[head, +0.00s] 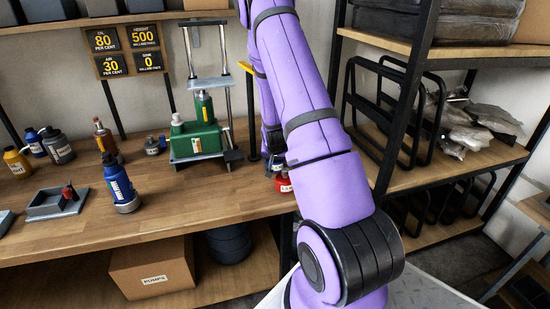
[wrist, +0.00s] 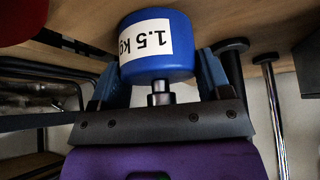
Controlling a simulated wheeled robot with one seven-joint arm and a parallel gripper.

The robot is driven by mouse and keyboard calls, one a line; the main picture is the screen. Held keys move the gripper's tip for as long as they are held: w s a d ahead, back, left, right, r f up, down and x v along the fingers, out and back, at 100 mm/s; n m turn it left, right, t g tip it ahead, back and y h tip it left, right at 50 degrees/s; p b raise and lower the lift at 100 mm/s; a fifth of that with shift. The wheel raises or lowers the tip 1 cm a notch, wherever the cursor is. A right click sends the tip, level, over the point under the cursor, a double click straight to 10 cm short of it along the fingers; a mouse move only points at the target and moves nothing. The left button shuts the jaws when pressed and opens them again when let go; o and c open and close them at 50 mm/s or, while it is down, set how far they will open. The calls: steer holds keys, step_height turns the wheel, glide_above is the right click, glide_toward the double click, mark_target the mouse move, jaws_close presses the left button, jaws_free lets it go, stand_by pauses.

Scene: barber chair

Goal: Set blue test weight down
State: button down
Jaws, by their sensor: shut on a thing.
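The blue test weight (wrist: 178,62), a short cylinder with a white "1.5 kg" label, is between the blue fingers of my gripper (wrist: 158,82) in the wrist view. My gripper is shut on it. The label reads upside down in that view. The wooden bench top (wrist: 262,30) lies close beyond the weight, and I cannot tell whether they touch.
A red weight (head: 283,184) stands on the bench (head: 195,208) beside my arm; a red shape (wrist: 18,18) shows in the wrist view. A green press (head: 197,140) stands to the left. A shelf rack (head: 455,155) is at right.

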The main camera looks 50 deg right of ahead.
steer(key=shift+c, duration=0.3)
jaws_free()
steer(key=shift+r, duration=0.1)
steer(key=s+a+r+n+t+y, duration=0.15)
steer(key=s+a+r, duration=0.25)
steer(key=a+r, duration=0.95)
steer(key=s+a+r+n+y, duration=0.25)
steer(key=s+a+r, duration=0.25)
steer(key=a+r, duration=0.85)
steer(key=s+a+r+n, duration=0.3)
steer(key=s+a+r, duration=0.1)
steer(key=s, duration=0.4)
steer(key=s+a+r+n, duration=0.2)
steer(key=s+a+r, duration=0.2)
steer(key=s+r, duration=0.3)
steer(key=shift+s+r+n+y, duration=0.2)
steer(key=shift+s+n+y, duration=0.15)
steer(key=shift+s, duration=0.6)
